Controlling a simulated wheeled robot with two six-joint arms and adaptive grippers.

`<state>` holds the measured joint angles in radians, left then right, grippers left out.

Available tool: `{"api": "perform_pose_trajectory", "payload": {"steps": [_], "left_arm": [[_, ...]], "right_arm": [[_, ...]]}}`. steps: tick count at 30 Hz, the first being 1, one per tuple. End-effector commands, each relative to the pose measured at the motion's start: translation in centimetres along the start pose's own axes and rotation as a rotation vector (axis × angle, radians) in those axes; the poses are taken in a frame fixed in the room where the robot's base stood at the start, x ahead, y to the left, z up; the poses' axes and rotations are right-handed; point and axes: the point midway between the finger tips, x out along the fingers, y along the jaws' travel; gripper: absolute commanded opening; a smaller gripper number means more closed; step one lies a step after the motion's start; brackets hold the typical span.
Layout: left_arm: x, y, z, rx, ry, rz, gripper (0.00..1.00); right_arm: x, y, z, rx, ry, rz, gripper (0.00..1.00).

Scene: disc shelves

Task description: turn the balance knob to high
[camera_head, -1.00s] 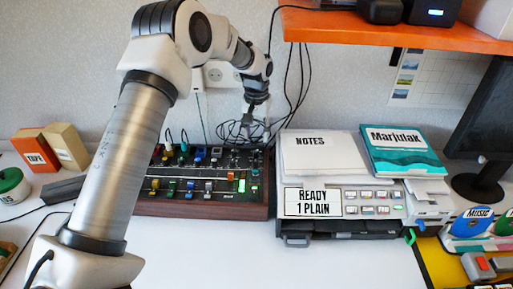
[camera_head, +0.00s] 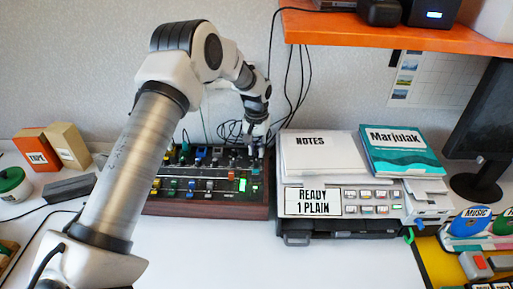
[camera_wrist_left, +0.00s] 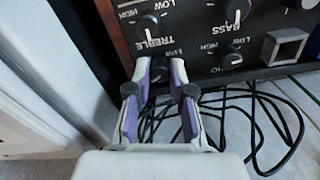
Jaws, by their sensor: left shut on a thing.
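The control panel (camera_head: 205,205) stands on the desk in a wooden frame, with rows of knobs, sliders and coloured switches. My left gripper (camera_head: 258,147) is at its back right corner. In the left wrist view my left gripper (camera_wrist_left: 162,68) is shut on a dark knob (camera_wrist_left: 160,75), one fingertip on each side. The fingers hide this knob's name and pointer; part of a "LOW" mark shows above it. A treble knob (camera_wrist_left: 149,23) and a bass knob (camera_wrist_left: 237,10) sit higher in that picture. My right gripper is not in view.
Black cables (camera_wrist_left: 262,125) lie in loops by the panel's edge. A grey printer-like machine with papers marked "NOTES" (camera_head: 318,153) stands close on the right. An orange shelf (camera_head: 380,30) hangs above. The desk front (camera_head: 230,255) is clear.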

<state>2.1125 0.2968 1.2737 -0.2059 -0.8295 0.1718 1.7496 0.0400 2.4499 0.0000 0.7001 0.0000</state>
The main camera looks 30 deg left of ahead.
Motion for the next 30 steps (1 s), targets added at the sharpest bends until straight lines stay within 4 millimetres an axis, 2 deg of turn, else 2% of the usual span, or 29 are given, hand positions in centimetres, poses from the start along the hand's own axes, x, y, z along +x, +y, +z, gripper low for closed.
{"api": "perform_pose_trajectory", "payload": {"steps": [3,12,13,14,15,24,29,30], "left_arm": [[-0.2,0.0,0.0,0.085,-0.002,0.0,0.0],[0.1,0.0,0.0,0.118,-0.001,0.0,0.0],[0.1,0.0,0.0,0.118,-0.001,0.0,0.32],[0.1,0.0,0.0,0.118,-0.001,0.0,0.42],[0.1,0.0,0.0,0.118,-0.001,0.0,0.46],[0.1,0.0,0.0,0.109,0.001,0.0,0.46],[0.4,0.0,-0.1,-0.009,0.002,0.0,0.46],[-0.8,0.0,-0.1,-0.017,0.005,0.001,0.46]], "right_arm": [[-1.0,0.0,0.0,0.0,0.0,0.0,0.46],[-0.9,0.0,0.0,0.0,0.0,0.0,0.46],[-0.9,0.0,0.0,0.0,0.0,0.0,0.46],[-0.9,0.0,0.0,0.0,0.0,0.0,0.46],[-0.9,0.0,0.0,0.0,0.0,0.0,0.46],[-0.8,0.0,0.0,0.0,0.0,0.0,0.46],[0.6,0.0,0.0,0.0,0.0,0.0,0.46],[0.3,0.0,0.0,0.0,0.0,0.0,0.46]]}}
